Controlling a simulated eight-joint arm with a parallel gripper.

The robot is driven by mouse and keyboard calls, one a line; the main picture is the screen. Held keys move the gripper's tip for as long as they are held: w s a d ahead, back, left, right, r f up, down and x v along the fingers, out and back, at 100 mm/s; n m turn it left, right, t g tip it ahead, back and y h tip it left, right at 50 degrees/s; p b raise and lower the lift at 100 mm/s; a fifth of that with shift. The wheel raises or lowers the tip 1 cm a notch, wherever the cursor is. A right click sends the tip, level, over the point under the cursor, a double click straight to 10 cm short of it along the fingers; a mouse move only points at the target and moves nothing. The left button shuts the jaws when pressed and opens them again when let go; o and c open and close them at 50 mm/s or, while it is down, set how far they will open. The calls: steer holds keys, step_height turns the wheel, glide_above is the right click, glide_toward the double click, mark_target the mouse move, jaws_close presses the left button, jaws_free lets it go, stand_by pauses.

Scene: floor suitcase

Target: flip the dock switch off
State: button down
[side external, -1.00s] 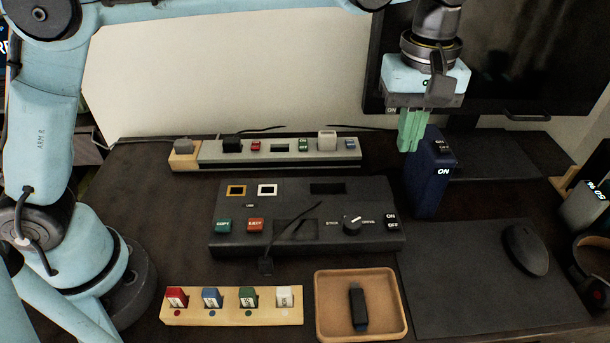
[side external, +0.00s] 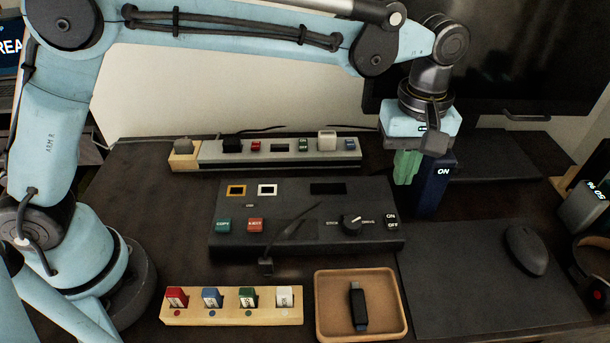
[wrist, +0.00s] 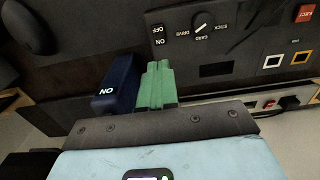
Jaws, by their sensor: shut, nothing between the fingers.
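The black dock panel (side external: 290,243) lies on the desk. A small ON/OFF switch (side external: 391,221) is at its right end, beside a rotary knob (side external: 352,224). I cannot tell its position. The switch also shows in the wrist view (wrist: 158,36). A navy upright box (side external: 434,192) with an ON label stands behind the panel's right end; its top is hidden by my gripper in the side view. My gripper (side external: 405,182) is shut and empty, its green fingers pointing down just left of the box, above and behind the switch. The fingers also show in the wrist view (wrist: 157,66).
A tan tray (side external: 335,328) holding a black stick and a wooden block (side external: 232,318) with several coloured pieces are in front. A mouse (side external: 524,250) is on the right. A black cable crosses the panel.

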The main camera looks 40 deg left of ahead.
mark_target(390, 215)
step_height(390, 215, down, 8)
steer(key=shift+f, duration=0.1)
stand_by(0.4)
